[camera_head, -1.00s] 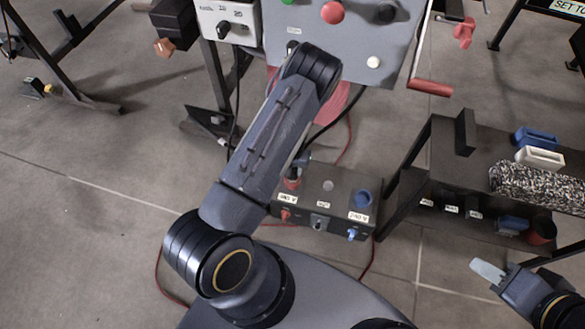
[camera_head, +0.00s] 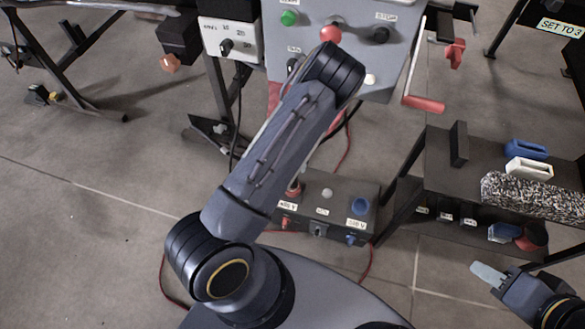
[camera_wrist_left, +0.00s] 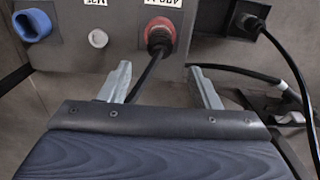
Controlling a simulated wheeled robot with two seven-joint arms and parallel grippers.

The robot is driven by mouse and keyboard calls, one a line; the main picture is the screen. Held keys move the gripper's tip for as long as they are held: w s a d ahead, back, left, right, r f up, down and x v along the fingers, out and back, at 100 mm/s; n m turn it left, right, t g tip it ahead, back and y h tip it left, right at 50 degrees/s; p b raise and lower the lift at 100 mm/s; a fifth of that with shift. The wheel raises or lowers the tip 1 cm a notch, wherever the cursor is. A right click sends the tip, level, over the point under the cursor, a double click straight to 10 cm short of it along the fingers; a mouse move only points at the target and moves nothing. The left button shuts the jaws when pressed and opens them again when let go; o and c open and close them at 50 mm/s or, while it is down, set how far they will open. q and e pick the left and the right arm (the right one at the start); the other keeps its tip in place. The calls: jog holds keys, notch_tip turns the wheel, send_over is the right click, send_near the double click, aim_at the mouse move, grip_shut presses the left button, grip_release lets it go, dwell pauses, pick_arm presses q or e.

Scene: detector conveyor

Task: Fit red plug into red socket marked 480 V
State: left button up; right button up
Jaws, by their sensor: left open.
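The dark socket box (camera_head: 335,192) stands low in the head view, with a red socket (camera_head: 294,187) at its left and a blue socket (camera_head: 360,206) at its right. In the left wrist view, the red socket (camera_wrist_left: 174,25) has a dark plug body (camera_wrist_left: 158,40) with a black cable at it. I cannot tell how deep it sits. My left gripper (camera_wrist_left: 163,85) is open, with the cable passing between its fingers and the plug beyond the tips. In the head view my arm hides it. My right gripper (camera_head: 487,272) is at lower right; its opening is unclear.
A grey control panel (camera_head: 355,60) with a red-handled crank (camera_head: 424,104) stands behind the box. A dark shelf (camera_head: 450,195) at right holds blue and white blocks and a speckled block (camera_head: 530,195). A red cable (camera_head: 366,268) lies on the floor.

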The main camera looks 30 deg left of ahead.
pick_arm(q)
notch_tip(320, 180, up, 3)
jog(key=shift+r+p, duration=0.2)
jog(key=shift+p, duration=0.25)
